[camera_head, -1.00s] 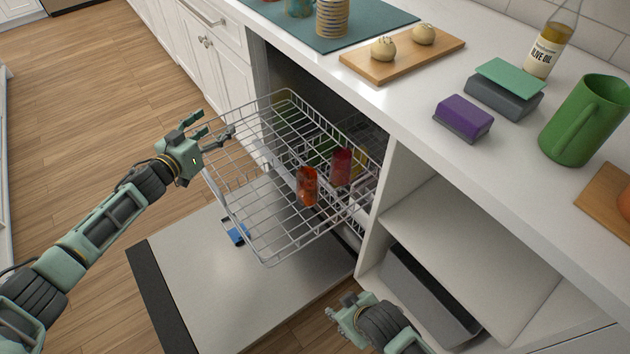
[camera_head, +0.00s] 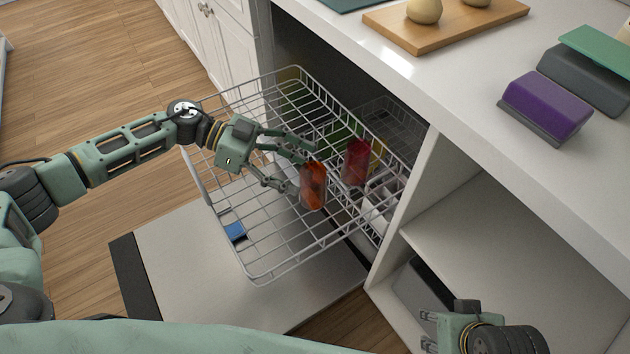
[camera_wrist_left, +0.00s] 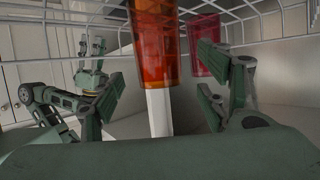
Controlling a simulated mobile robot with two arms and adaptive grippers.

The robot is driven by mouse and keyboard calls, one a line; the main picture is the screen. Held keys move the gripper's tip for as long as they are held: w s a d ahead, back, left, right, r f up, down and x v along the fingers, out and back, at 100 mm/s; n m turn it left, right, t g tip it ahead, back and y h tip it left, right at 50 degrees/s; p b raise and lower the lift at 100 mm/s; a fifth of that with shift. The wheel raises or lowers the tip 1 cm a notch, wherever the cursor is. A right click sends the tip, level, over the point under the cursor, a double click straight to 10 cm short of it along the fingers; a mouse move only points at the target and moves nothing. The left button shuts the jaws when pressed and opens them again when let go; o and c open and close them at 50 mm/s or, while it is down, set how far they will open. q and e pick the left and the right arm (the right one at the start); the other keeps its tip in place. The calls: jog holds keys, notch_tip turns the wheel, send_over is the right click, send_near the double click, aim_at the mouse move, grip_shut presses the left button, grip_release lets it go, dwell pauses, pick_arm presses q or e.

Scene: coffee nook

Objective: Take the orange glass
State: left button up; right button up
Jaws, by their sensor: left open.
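The orange glass (camera_head: 313,187) stands in the pulled-out upper rack (camera_head: 262,279) of the dishwasher. My left gripper (camera_head: 296,170) is open and beside the glass, with its fingers pointing at it. In the left wrist view the orange glass (camera_wrist_left: 156,45) shows between the two spread fingers of my left gripper (camera_wrist_left: 165,95), a little beyond them. I cannot tell whether any finger touches it. My right gripper (camera_head: 432,330) is low at the bottom right, away from the rack; its fingers are partly visible.
A red glass (camera_head: 356,162) stands just right of the orange one and also shows in the left wrist view (camera_wrist_left: 207,58). Green and yellow items sit further back. The rack's wires and the counter edge (camera_head: 385,95) border the space. The open dishwasher door (camera_head: 190,280) lies below.

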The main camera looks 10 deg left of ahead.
aim_at(313, 178)
pick_arm(q)
jog(key=b+x, duration=0.1)
jog(key=x, duration=0.3)
jog(key=shift+s+d+f, duration=0.1)
jog(key=shift+d+f, duration=0.15)
jog(key=c, duration=1.4)
